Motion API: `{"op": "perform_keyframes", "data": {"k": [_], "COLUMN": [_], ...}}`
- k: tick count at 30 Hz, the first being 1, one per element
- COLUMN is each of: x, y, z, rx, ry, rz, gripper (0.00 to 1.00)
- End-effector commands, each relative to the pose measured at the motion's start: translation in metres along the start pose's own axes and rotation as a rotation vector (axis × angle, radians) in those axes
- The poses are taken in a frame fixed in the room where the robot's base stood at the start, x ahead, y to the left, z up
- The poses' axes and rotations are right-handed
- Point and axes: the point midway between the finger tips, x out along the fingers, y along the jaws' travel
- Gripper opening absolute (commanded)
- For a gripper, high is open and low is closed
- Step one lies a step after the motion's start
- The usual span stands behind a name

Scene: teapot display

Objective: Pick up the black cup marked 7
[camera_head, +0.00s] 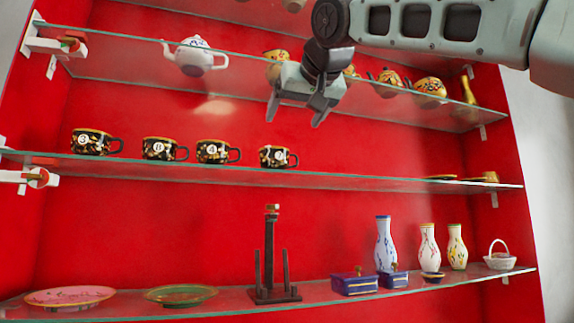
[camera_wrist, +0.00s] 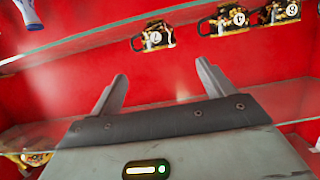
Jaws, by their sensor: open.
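Several black cups with floral patterns and number labels stand in a row on the middle glass shelf. The black cup marked 7 (camera_head: 278,157) appears to be the rightmost, with its handle to the right in the head view. In the wrist view, which looks upside down, that cup (camera_wrist: 153,37) is the leftmost at the top, and its label reads as an inverted 7. My gripper (camera_head: 296,114) is open and empty, above and apart from this cup in the head view. In the wrist view its two fingers (camera_wrist: 162,72) point toward the cup with nothing between them.
The neighbouring cup marked 4 (camera_head: 213,151) stands just left of it. The upper glass shelf (camera_head: 240,84) holds a white teapot (camera_head: 195,56) and yellow pots near my arm. A dark stand (camera_head: 270,262) is below.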

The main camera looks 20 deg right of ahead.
Motion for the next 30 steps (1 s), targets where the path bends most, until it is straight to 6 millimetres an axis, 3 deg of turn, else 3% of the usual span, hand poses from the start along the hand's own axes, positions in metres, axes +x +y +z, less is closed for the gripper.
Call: {"op": "perform_keyframes", "data": {"k": [5, 18, 30], "x": [0.016, 0.102, 0.132], "y": [0.002, 0.002, 0.003], "z": [-0.007, -0.009, -0.013], "rx": [0.004, 0.003, 0.004], "ry": [0.005, 0.004, 0.004], "rz": [0.008, 0.006, 0.006], "gripper": [0.81, 0.81, 0.81]}}
